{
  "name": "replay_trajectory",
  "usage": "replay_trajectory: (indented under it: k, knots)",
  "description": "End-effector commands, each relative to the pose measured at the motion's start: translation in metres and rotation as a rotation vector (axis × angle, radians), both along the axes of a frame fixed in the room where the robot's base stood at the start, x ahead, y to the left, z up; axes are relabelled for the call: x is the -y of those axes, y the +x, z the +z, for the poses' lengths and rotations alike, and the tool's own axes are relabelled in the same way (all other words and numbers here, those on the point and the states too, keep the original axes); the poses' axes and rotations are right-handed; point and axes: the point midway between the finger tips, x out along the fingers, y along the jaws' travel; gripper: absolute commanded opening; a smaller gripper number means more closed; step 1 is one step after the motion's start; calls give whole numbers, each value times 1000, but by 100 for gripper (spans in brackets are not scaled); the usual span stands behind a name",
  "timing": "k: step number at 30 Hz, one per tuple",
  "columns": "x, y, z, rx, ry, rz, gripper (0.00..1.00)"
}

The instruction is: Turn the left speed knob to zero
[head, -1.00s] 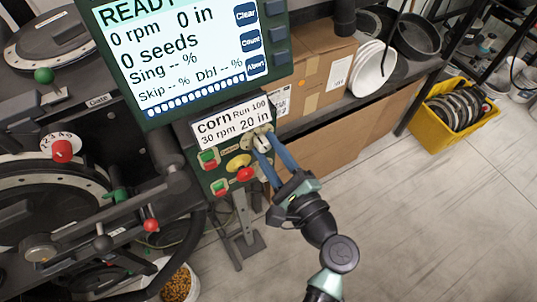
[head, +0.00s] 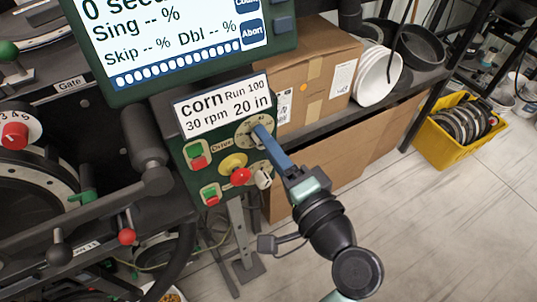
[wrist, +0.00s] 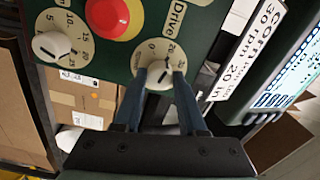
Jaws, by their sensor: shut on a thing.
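The speed knob sits on the round cream dial (wrist: 152,53) by the "Drive" label, with a 0 and higher numbers around its rim. The same dial (head: 244,134) is at the upper right of the panel in the head view. My gripper (wrist: 160,78) is shut on this knob, one blue finger on each side. In the head view my gripper (head: 261,131) covers most of the knob, so its pointer is hidden. A second pale knob (wrist: 51,45) has its own dial in the wrist view. It is the lower knob (head: 263,179) in the head view.
A red mushroom button (head: 241,177) on a yellow base and green-red switches (head: 196,154) share the panel. A screen (head: 180,40) and a "corn" label (head: 221,106) are above. Cardboard boxes (head: 312,75) stand behind.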

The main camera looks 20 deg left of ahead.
Motion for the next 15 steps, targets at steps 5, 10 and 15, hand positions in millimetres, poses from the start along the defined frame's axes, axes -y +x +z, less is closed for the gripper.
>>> replay_trajectory:
  k: [5,10,15]
  knots:
    - [1,0,-5,136,-105,-2,0]
    - [0,0,-5,264,-205,-1,0]
    - [0,0,-5,387,-302,-1,0]
